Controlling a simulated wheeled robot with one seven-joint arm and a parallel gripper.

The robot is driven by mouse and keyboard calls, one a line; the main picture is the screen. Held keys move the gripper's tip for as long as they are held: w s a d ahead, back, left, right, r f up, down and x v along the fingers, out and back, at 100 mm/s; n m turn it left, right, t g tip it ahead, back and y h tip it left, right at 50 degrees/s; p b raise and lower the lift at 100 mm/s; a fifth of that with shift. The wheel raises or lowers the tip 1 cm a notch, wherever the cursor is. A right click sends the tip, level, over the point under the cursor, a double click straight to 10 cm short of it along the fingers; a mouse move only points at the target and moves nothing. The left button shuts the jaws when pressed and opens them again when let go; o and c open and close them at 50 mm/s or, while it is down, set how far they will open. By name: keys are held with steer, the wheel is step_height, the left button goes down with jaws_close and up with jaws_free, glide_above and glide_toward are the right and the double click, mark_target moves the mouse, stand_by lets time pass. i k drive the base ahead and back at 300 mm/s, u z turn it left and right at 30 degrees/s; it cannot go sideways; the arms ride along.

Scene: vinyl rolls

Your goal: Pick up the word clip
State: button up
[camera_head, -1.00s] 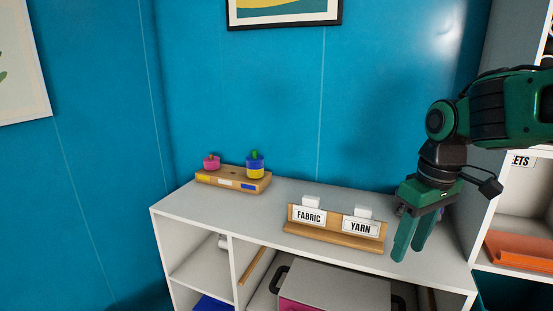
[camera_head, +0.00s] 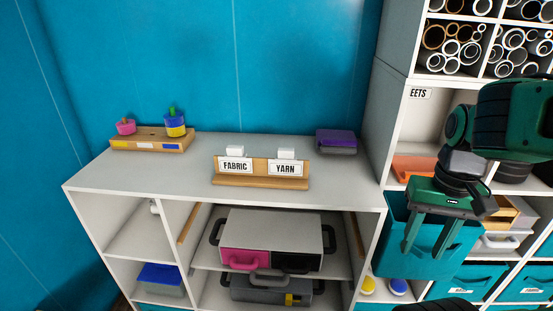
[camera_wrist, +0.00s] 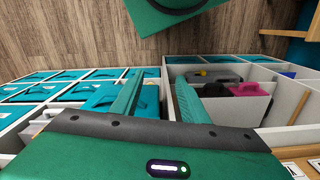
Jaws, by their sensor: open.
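Two white word clips stand side by side in a wooden holder (camera_head: 262,182) on the white cabinet top. The left clip reads FABRIC (camera_head: 235,166) and the right clip reads YARN (camera_head: 286,168). My gripper (camera_head: 424,248) is open and empty, its fingers pointing down, to the right of the cabinet and in front of the shelving. It is apart from both clips.
A purple and grey block (camera_head: 337,141) lies right of the holder. A wooden tray (camera_head: 151,145) with pink and blue-yellow pieces stands at the left. Teal bins (camera_head: 466,281) fill the right shelves, beneath several vinyl rolls (camera_head: 455,45). The cabinet's front top is clear.

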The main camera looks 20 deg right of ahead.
mark_target(285, 164)
steer(key=z, duration=0.05)
steer(key=k, duration=1.3)
steer(key=z, duration=0.7)
steer(key=i, duration=1)
